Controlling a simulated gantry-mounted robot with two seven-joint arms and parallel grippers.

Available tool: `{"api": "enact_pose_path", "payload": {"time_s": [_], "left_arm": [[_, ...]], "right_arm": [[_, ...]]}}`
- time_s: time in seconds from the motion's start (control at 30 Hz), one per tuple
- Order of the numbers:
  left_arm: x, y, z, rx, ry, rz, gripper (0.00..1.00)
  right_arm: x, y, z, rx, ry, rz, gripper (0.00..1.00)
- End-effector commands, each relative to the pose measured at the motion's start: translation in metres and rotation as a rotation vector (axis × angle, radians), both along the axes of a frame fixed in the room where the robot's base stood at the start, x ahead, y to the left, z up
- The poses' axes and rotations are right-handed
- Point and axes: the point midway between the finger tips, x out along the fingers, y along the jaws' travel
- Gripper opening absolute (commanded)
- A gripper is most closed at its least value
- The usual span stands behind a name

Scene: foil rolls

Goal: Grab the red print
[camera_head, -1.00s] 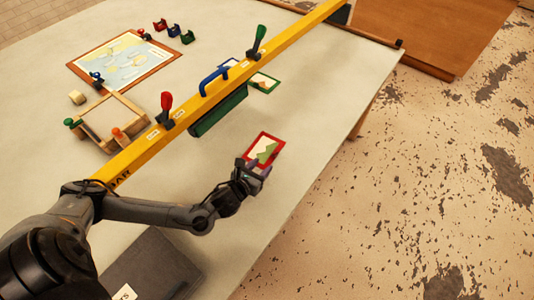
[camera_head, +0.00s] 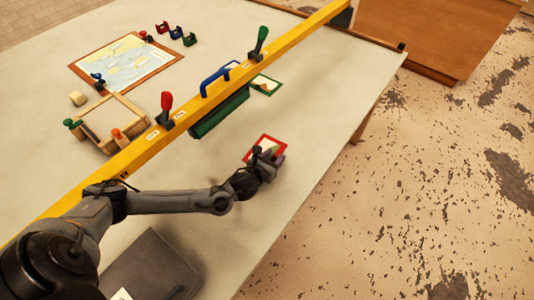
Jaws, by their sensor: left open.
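The red print (camera_head: 262,141) is a small picture with a red border. It lies on the table right of the yellow bar, and its lower right part is hidden by my left gripper. My left gripper (camera_head: 272,157) is over the print's near right edge with its jaws open. I cannot tell whether the fingers touch the print. My right gripper is not in view.
A yellow bar (camera_head: 185,120) with red, blue and green handles crosses the table. A green-framed print (camera_head: 265,84) lies beside it. A map board (camera_head: 125,63), a wooden frame (camera_head: 84,118) and a dark folder (camera_head: 152,268) are around. The table's right edge is near the gripper.

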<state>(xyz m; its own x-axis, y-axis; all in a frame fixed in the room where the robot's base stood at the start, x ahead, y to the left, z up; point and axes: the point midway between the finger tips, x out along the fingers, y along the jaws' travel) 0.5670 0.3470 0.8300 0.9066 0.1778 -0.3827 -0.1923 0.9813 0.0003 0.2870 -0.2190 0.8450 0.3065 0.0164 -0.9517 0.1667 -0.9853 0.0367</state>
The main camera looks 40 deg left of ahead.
Motion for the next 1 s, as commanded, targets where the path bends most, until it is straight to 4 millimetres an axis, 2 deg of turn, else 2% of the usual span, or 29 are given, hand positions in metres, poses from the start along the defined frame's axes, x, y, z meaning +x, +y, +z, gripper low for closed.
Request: {"api": "enact_pose_path", "payload": {"time_s": [0.13,0.43,0.77,1.0], "left_arm": [[0.000,0.000,0.000,0.000,0.000,0.000,0.45],[0.000,0.000,0.000,0.000,0.000,0.000,0.00],[0.000,0.000,0.001,0.000,0.000,0.000,0.00],[0.000,0.000,0.013,0.000,-0.001,0.000,0.00]], "right_arm": [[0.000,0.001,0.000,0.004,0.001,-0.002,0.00],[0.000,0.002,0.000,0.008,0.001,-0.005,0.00],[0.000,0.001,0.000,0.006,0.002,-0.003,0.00],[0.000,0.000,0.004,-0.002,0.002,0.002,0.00]]}}
